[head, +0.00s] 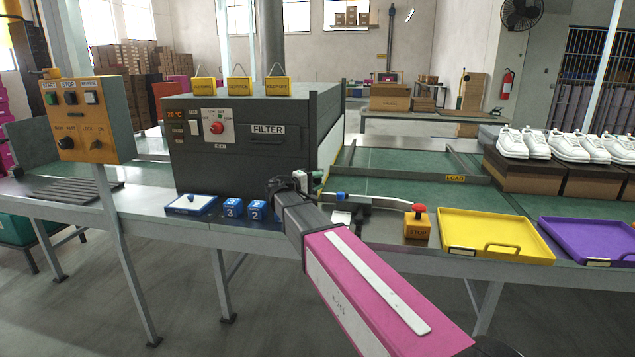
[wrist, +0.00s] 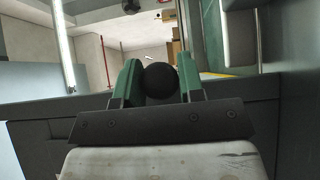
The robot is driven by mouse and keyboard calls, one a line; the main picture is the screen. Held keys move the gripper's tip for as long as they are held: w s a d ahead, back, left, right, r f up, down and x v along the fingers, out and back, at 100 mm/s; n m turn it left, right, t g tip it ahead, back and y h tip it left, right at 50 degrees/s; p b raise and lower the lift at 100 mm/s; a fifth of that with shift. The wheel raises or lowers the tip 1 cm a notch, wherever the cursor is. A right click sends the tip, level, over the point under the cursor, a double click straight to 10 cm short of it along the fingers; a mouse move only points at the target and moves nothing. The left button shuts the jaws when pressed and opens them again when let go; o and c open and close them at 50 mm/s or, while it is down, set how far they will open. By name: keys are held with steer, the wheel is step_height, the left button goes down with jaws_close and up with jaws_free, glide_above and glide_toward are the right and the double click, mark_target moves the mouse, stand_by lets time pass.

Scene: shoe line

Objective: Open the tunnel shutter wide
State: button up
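The dark grey tunnel (head: 240,165) stands on the line, marked FILTER on its front. Its right end is seen edge-on, with a pale, yellow-edged strip (head: 330,150); I cannot tell how far the shutter is open. My gripper (head: 319,182) is beside the tunnel's lower right corner, seen from behind. In the wrist view, a round black knob (wrist: 160,83) fills the gap between the green fingers of my gripper (wrist: 160,80), which appear closed on its sides. A dark grey panel (wrist: 262,92) lies across the wrist view behind the fingers. The knob is hidden in the head view.
Blue cubes (head: 233,207) and a blue tray (head: 190,204) lie before the tunnel. A yellow stop box (head: 418,224) with a red button, a yellow tray (head: 542,260) and a purple tray (head: 620,250) line the front edge. The green belt (head: 400,162) right of the tunnel is clear.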

mark_target(317, 130)
jaws_close()
step_height(317, 130, up, 19)
stand_by(0.4)
steer(key=o, duration=0.7)
jaws_free()
steer(key=shift+o, duration=0.2)
steer(key=shift+a, duration=0.1)
steer(key=v, duration=1)
steer(key=shift+s+a, duration=0.2)
steer(key=shift+a, duration=0.05)
